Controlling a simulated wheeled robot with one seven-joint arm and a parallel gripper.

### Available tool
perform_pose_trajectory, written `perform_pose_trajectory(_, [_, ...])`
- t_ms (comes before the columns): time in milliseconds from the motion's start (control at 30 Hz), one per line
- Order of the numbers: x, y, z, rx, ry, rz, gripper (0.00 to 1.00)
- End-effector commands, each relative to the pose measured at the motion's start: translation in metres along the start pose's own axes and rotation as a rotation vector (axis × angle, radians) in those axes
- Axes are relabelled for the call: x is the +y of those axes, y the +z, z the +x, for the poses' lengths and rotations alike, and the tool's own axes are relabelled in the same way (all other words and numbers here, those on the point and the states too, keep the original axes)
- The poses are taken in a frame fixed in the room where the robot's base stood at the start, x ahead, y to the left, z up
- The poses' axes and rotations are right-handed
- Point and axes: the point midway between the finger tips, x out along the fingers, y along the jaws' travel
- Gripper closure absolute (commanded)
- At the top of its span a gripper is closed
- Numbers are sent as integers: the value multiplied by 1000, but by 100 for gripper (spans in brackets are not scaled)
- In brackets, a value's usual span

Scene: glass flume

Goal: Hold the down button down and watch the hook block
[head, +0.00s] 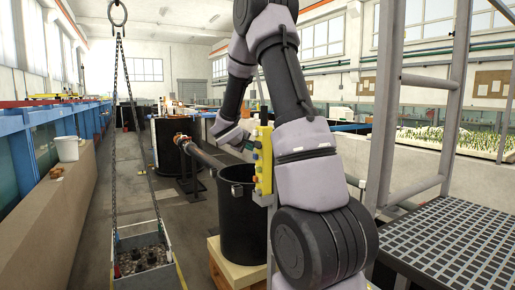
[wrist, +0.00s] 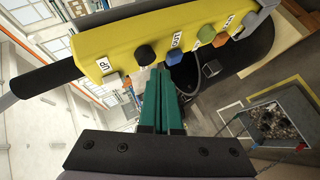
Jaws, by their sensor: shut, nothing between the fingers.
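The yellow button pendant (head: 264,160) hangs beside my forearm in the head view. In the wrist view the pendant (wrist: 185,38) crosses the top, with a row of coloured buttons and labels reading UP and OUT. My gripper (wrist: 160,72) is shut and empty, its green fingertips together just below the pendant near a dark button (wrist: 145,55). I cannot tell whether they touch it, and no label reading DOWN is legible. In the head view a hook with a ring (head: 118,13) is at the top left, carrying chains; any block above it is out of frame.
A skip (head: 145,250) of dark lumps hangs on the chains at lower left; it also shows in the wrist view (wrist: 280,125). A black bin (head: 238,215) stands on a wooden base behind my arm. A ladder and grated step (head: 455,235) are right. Open floor lies left of the bin.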

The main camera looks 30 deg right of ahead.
Motion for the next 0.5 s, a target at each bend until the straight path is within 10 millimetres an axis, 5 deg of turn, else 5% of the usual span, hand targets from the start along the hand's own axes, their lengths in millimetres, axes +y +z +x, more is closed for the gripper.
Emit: perform_pose_trajectory(500, [5,4,6,0,0,0,100])
